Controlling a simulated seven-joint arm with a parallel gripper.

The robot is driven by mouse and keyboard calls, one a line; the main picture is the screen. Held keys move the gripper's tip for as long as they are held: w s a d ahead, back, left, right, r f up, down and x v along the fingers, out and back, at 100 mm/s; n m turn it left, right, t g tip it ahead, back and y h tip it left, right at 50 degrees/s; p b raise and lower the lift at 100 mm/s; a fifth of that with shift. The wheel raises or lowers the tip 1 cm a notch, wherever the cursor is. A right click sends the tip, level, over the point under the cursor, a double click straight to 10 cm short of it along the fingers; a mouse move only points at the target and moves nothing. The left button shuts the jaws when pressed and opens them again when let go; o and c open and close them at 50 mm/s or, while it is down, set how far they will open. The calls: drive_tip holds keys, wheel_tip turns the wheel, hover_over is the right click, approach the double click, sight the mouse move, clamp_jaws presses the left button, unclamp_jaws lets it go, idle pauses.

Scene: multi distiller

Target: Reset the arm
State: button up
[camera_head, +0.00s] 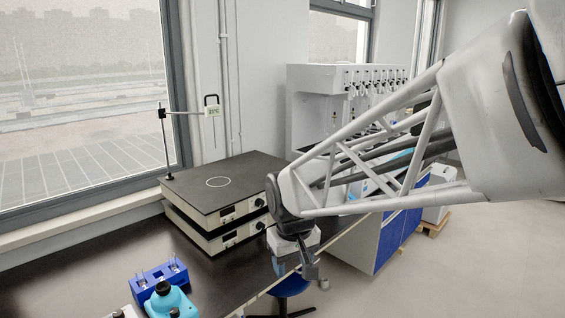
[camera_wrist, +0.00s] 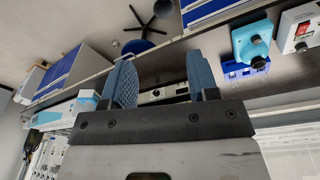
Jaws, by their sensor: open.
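My gripper (camera_head: 308,268) hangs at the end of my arm, in front of the right side of the hotplates and over the bench's front edge. In the wrist view its two blue ribbed fingers (camera_wrist: 162,82) stand apart with nothing between them. The gripper is open and empty. My arm reaches in from the right of the head view and hides part of the bench behind it.
A black-topped hotplate stack (camera_head: 217,184) stands by the window. A blue rack (camera_head: 158,275) and a cyan device (camera_head: 172,303) are at the front left. A grey multi-valve apparatus (camera_head: 310,100) is behind my arm. A dark bench (camera_head: 120,245) has clear room left of the stack.

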drive_tip(key=s+d+r+m+t, duration=0.1)
drive_tip(key=s+d+m, duration=0.4)
drive_tip(key=s+d, duration=1.1)
drive_tip(key=shift+s+d+r, duration=0.2)
drive_tip(key=shift+s+r, duration=0.1)
drive_tip(key=shift+s, duration=1.3)
